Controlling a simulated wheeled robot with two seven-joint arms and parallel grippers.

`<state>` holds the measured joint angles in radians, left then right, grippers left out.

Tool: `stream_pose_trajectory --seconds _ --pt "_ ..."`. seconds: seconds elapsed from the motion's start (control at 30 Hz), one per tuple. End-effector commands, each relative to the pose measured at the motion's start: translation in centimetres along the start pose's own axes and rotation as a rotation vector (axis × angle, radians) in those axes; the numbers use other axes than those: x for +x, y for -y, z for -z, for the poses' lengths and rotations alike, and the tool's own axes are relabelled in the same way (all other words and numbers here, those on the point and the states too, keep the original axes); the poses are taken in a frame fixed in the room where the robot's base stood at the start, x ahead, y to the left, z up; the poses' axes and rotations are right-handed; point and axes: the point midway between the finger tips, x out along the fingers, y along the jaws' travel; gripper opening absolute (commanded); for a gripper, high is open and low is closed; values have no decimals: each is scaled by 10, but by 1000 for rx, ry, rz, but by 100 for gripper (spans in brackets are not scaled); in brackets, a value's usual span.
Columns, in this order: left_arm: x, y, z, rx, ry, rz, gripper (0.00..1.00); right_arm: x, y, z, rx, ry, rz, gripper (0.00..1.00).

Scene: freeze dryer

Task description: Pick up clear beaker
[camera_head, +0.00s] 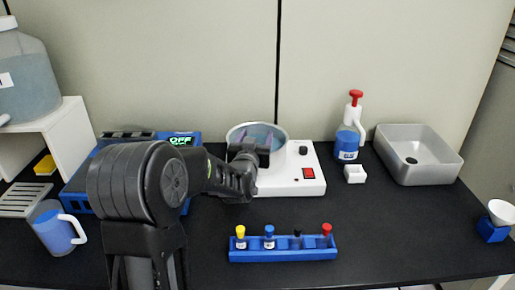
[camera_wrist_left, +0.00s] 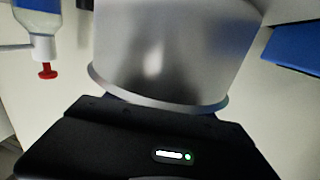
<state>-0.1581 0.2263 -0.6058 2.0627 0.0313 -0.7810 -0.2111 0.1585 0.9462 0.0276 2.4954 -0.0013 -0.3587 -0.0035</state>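The clear beaker (camera_head: 259,131) stands on the white plate device (camera_head: 293,178) in the middle of the table, with a bluish tint inside. My left gripper (camera_head: 249,154) is at its near side, and dark gripper parts overlap the beaker's lower front. In the left wrist view the beaker (camera_wrist_left: 170,55) fills the upper middle as a grey, see-through wall, and its rim lies close to the gripper's dark housing. The fingertips are mostly hidden, so I cannot tell whether they touch the beaker. My right gripper is not in view.
A blue rack (camera_head: 285,254) with several coloured-cap tubes lies in front. A blue device (camera_head: 75,190) is left of the gripper, beside a blue mug (camera_head: 54,230). A red-topped bottle (camera_head: 348,140) and a grey basin (camera_head: 417,170) stand right.

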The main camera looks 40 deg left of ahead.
Motion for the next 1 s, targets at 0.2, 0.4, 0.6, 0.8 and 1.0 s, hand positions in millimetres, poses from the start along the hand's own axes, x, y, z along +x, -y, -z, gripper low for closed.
stream_pose_trajectory --seconds 0.2,0.4,0.6,0.8,1.0 --pt "0 0 0 0 0 0 36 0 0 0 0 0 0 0" --pt "0 0 0 0 0 0 19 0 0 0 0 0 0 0" --pt "0 0 0 0 0 0 3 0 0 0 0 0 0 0" --pt "0 0 1 0 -2 0 0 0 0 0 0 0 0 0" --pt "0 0 1 0 -2 0 0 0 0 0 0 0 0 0"
